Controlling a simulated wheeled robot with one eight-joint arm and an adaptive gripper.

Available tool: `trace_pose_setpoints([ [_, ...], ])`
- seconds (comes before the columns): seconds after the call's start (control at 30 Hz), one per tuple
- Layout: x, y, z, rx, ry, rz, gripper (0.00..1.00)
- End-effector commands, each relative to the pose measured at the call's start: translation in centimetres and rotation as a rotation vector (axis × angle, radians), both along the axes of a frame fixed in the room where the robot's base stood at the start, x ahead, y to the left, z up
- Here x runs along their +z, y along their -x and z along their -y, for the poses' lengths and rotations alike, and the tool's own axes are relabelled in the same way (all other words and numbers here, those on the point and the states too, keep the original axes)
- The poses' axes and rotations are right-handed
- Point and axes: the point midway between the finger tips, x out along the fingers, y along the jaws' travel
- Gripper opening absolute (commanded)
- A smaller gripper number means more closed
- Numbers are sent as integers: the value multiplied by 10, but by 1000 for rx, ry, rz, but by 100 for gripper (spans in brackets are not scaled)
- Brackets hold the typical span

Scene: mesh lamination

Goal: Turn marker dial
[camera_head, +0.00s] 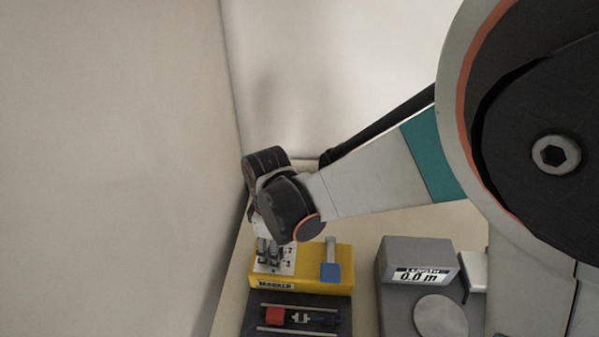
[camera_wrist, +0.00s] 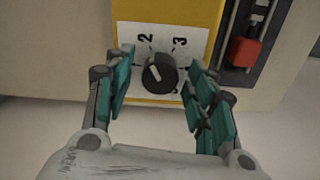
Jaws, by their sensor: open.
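The marker dial is a round black knob (camera_wrist: 159,74) with a white pointer line, on a white number plate (camera_wrist: 150,45) showing 2 and 3. The plate is fixed to the yellow marker box (camera_head: 303,286). In the wrist view my gripper (camera_wrist: 160,82) is open, with one teal-padded finger on each side of the knob and a gap visible on both sides.
A blue block (camera_head: 331,272) sits on the right of the yellow box. A dark rail unit with a red block (camera_head: 275,315) lies in front. A grey device with a length display (camera_head: 421,277) stands to the right. A wall is close on the left.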

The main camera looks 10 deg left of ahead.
Motion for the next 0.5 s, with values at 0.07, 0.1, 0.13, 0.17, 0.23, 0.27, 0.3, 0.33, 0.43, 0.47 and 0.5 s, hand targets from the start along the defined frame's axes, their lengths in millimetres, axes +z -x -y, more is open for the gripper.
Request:
trace_pose_setpoints([
  [0.07, 0, 0, 0, 0, 0, 0, 51],
  [0.1, 0, 0, 0, 0, 0, 0, 51],
  [0.13, 0, 0, 0, 0, 0, 0, 51],
  [0.17, 0, 0, 0, 0, 0, 0, 46],
  [0.23, 0, 0, 0, 0, 0, 0, 30],
  [0.27, 0, 0, 0, 0, 0, 0, 24],
  [0.3, 0, 0, 0, 0, 0, 0, 15],
  [0.33, 0, 0, 0, 0, 0, 0, 8],
  [0.43, 0, 0, 0, 0, 0, 0, 7],
  [0.47, 0, 0, 0, 0, 0, 0, 7],
  [0.5, 0, 0, 0, -1, 0, 0, 7],
])
